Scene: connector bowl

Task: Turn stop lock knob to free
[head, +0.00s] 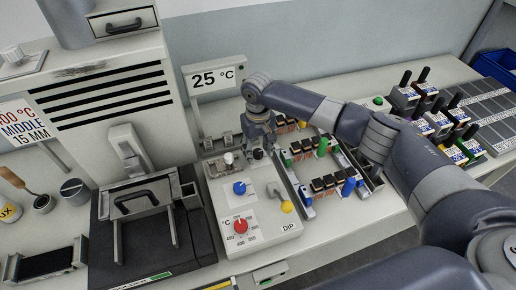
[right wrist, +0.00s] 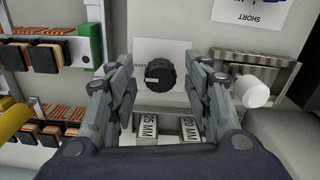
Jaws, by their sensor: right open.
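The stop lock knob (right wrist: 160,74) is a round black knob on a white label plate (right wrist: 150,48). In the right wrist view it sits between the two fingers of my right gripper (right wrist: 161,66), with a gap on each side. A small pale mark shows on the knob's left side. Lettering left of it is partly hidden by the left finger. In the head view my right gripper (head: 258,146) points down over the back of the white control panel (head: 265,228), and the knob is mostly hidden under it. My left gripper does not show.
A white cylindrical knob (right wrist: 253,92) stands close to the right finger in the wrist view. The panel also bears a blue knob (head: 239,188), a red knob (head: 240,225) and a yellow-tipped lever (head: 286,206). Connector racks (head: 325,185) lie right of the panel.

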